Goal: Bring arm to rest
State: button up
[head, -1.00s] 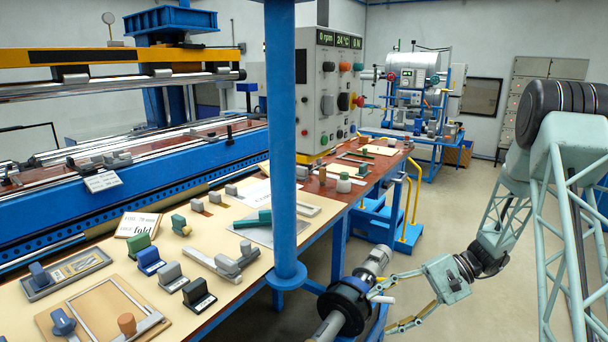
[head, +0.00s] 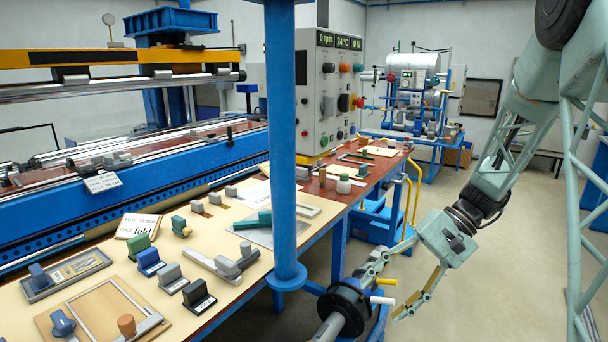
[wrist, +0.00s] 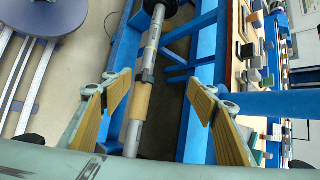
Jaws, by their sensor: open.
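My gripper (head: 380,297) is a pale green hand with tan-padded fingers, hanging at the lower right beside the bench front. Its fingers are spread with nothing between them. In the wrist view the gripper (wrist: 158,92) is open above a grey shaft with a tan sleeve (wrist: 139,102); the fingers look apart from it. In the head view the shaft's black round flange (head: 347,305) is just left of the fingers, and a white peg and a yellow peg show close to them. My arm comes down from the upper right, bent at the wrist.
A blue post (head: 284,150) stands in front of the bench (head: 120,270), which holds blocks, trays and cards. A control cabinet (head: 328,95) stands on the bench behind the post. Yellow handrails (head: 413,210) rise beyond the gripper. The floor (head: 510,270) at right is open.

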jog(key=s+a+r+n+t+h, duration=0.15)
jog(key=s+r+h, duration=0.25)
jog(key=s+r, duration=0.95)
jog(key=s+d+r+n+t+h, duration=0.1)
jog(key=s+r+t+h, duration=0.1)
jog(key=s, duration=0.7)
jog(key=s+d+r+n+t+h, duration=0.1)
jog(key=s+r, duration=0.4)
jog(key=s, duration=0.5)
jog(key=shift+s+d+t+h, duration=0.25)
jog(key=shift+d+t+h, duration=0.3)
jog(key=shift+t+h, duration=0.45)
jog(key=shift+n, duration=0.25)
dwell(0.3)
